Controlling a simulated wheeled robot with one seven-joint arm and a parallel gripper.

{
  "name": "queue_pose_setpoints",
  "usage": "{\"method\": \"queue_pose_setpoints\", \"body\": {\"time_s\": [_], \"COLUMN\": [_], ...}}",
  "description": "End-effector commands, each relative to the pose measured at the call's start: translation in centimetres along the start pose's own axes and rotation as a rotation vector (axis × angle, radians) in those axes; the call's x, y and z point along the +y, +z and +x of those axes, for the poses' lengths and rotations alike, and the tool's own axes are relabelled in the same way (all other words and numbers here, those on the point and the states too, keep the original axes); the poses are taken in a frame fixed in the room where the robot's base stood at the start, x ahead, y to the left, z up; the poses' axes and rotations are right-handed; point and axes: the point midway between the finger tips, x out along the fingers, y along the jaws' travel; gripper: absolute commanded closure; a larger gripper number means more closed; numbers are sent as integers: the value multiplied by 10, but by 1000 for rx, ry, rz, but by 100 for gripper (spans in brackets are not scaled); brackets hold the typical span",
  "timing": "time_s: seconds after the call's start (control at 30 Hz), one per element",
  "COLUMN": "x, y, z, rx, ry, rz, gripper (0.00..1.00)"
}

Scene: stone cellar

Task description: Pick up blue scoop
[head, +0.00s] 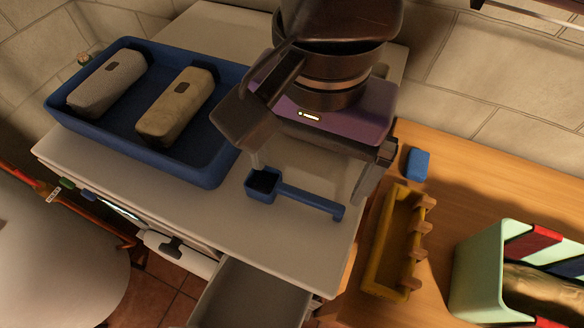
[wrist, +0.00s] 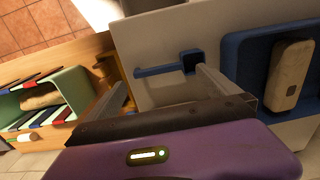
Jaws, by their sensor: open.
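The blue scoop (head: 310,199) lies on the pale worktop (head: 210,222), its square cup to the left and its straight handle pointing right. In the wrist view the scoop (wrist: 158,70) has its cup on the right, beside one finger, and its handle running left. My gripper (head: 308,180) is open and empty, with its fingers spread wide above the scoop. One finger is over the cup end and the other is near the handle end. In the wrist view my gripper (wrist: 163,80) shows both fingers apart, with the scoop beyond them. Nothing is between the fingers.
A blue tray (head: 160,152) with a grey case (head: 106,84) and a beige case (head: 176,106) stands left of the scoop. An open drawer (head: 250,297) juts out below. On the wooden table at right are a yellow rack (head: 378,245), blue block (head: 418,164) and green bin (head: 480,270).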

Motion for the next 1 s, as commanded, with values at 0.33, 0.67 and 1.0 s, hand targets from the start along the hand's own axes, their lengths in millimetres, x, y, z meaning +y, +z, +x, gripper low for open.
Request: {"method": "queue_pose_setpoints", "body": {"time_s": [0.33,0.67,1.0], "x": [7,6,6], "y": [-3,-7,-7], "z": [27,69,77], "rx": [8,10,10], "ry": [28,26,24], "rz": [19,17,16], "gripper": [0,0,0]}}
